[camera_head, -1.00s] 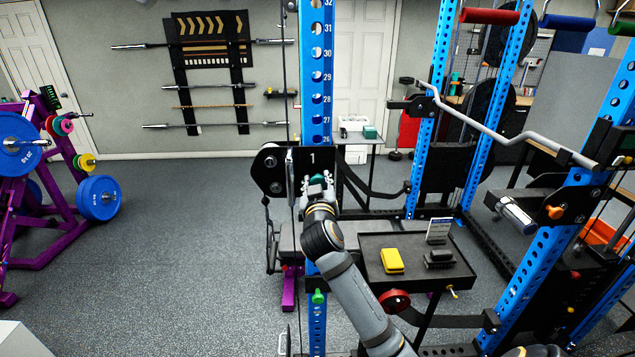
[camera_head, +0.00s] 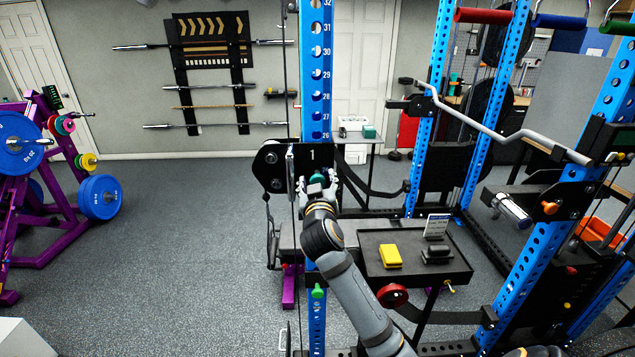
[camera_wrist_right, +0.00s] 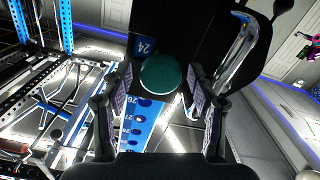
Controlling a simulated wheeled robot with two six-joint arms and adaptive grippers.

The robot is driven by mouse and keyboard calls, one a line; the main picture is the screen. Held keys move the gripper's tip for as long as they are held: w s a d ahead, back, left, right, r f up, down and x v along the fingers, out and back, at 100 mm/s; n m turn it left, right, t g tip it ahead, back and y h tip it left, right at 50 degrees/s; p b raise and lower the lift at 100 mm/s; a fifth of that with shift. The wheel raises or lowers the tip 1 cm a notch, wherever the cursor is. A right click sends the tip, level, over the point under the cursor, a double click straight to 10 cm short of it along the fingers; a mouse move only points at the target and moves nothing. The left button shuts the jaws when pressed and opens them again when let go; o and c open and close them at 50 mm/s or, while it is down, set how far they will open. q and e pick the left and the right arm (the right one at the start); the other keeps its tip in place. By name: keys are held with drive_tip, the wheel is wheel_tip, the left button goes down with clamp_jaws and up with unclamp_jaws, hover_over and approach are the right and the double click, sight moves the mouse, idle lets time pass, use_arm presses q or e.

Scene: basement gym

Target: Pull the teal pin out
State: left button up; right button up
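The teal pin (camera_head: 318,179) shows as a round knob at the black carriage marked 1 (camera_head: 312,156), on the front blue upright of the rack. My right gripper (camera_head: 318,186) is at the knob, with its fingers spread on either side. In the right wrist view the teal knob (camera_wrist_right: 160,75) sits between the two fingertips of my gripper (camera_wrist_right: 160,88), with a visible gap on each side. The pin's shaft is hidden behind the knob. My left gripper is not in view.
A black tray (camera_head: 375,268) with a yellow block (camera_head: 390,256) and dark blocks stands right of my forearm. A green knob (camera_head: 318,292) is lower on the same upright. A curved silver bar (camera_head: 490,130) crosses the rack at the right. The floor at left is open.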

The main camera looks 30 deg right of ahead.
drive_tip(key=v, duration=0.7)
drive_tip(key=shift+s+a, duration=0.2)
drive_tip(key=shift+d, duration=0.1)
